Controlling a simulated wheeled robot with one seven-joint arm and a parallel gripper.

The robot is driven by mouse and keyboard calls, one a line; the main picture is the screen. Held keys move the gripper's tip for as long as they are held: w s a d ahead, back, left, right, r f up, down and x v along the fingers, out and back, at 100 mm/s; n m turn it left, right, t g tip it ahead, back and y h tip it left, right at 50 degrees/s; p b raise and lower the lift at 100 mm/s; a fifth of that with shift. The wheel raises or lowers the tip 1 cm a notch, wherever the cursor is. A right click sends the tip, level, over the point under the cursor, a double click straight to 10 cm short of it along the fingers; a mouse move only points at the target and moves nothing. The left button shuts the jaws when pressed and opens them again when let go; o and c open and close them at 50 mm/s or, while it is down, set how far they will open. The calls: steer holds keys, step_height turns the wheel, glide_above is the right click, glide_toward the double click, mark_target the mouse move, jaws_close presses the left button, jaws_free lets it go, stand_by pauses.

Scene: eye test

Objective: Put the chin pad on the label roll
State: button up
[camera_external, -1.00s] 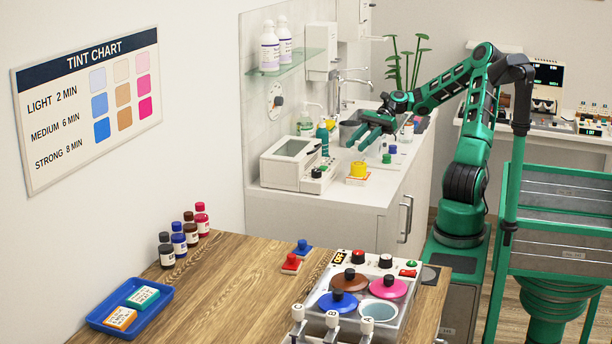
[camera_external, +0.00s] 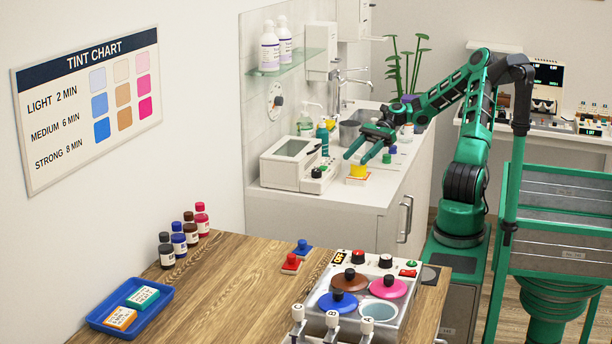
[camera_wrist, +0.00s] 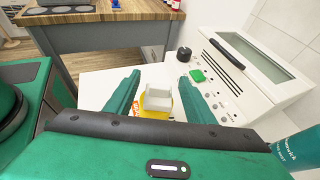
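A yellow round thing (camera_external: 358,171) sits on a flat pale base with orange marks (camera_external: 357,181) on the white counter. In the wrist view the yellow thing (camera_wrist: 162,113) shows low between my fingers, with a pale grey-white block (camera_wrist: 157,98) in front of or on it. I cannot tell for sure which of these is the chin pad and which the label roll. My gripper (camera_external: 356,160) is open just above the yellow thing. In the wrist view its two green fingers (camera_wrist: 159,77) stand apart on either side of the block, without visible contact.
A white instrument (camera_external: 296,163) with a green button stands close beside my gripper. A teal bottle (camera_external: 322,139), small capped bottles (camera_external: 391,153) and a sink (camera_external: 352,130) lie farther back. The counter's front edge is near; a wooden table (camera_external: 210,290) stands beyond it.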

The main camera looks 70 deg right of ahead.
steer(key=shift+r, duration=0.15)
steer(key=v, duration=1.2)
steer(key=shift+s, duration=0.1)
stand_by(0.4)
